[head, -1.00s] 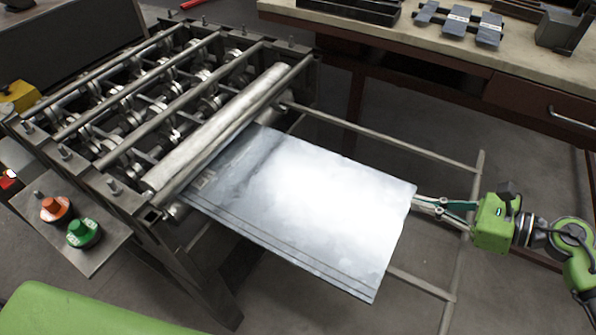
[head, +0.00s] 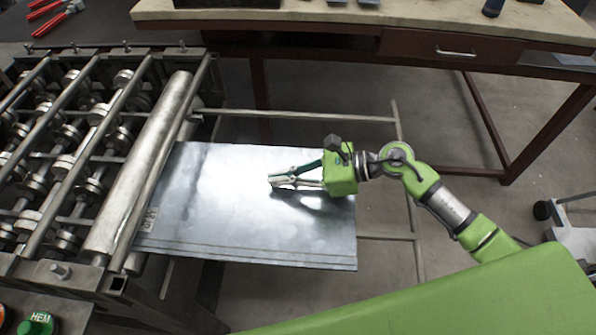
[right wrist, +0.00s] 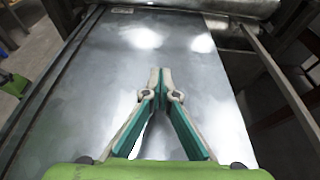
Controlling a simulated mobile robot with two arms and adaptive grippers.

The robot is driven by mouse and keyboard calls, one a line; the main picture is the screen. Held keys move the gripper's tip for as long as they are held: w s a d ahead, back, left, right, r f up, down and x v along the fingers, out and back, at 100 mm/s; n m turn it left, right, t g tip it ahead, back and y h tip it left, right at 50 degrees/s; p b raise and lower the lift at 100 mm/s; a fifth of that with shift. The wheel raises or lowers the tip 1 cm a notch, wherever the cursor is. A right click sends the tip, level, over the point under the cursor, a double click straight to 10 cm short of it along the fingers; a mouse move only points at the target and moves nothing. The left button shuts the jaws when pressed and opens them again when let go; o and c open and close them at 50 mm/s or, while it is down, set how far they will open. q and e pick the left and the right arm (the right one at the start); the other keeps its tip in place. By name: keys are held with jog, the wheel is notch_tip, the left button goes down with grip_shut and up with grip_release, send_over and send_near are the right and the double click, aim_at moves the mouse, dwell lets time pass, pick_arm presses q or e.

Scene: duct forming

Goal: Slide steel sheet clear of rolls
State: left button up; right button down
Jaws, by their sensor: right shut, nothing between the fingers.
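The steel sheet (head: 215,225) lies flat on the outfeed side of the roll machine, its left edge close beside the long front roll (head: 142,165). A gap between sheet and roll is hard to judge. My right gripper (head: 271,182) is over the right half of the sheet, fingers pointing left, shut and empty. In the right wrist view the shut fingertips (right wrist: 160,72) are above the shiny sheet (right wrist: 110,85), with the roll (right wrist: 240,5) at the far end. Whether the fingers touch the sheet cannot be told. My left gripper is out of view.
A support frame of thin rails (head: 310,117) extends right from under the sheet. A workbench (head: 400,22) with a drawer stands behind. Red-handled tools (head: 52,20) lie at the back left. A green button (head: 38,323) marked HEM is at the lower left.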

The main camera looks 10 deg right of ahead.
aim_at(246, 184)
jog(key=a, duration=0.1)
jog(key=w+a+p, duration=0.1)
jog(key=a, duration=0.1)
jog(key=a+p, duration=0.1)
jog(key=a, duration=0.1)
jog(key=shift+w+r, duration=0.1)
jog(key=shift+w, duration=0.2)
jog(key=shift+s+d+f+b, duration=0.15)
jog(key=shift+f+b, duration=0.3)
jog(key=shift+f, duration=0.5)
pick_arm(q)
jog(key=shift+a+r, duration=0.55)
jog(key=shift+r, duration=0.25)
pick_arm(e)
jog(key=shift+d, duration=0.1)
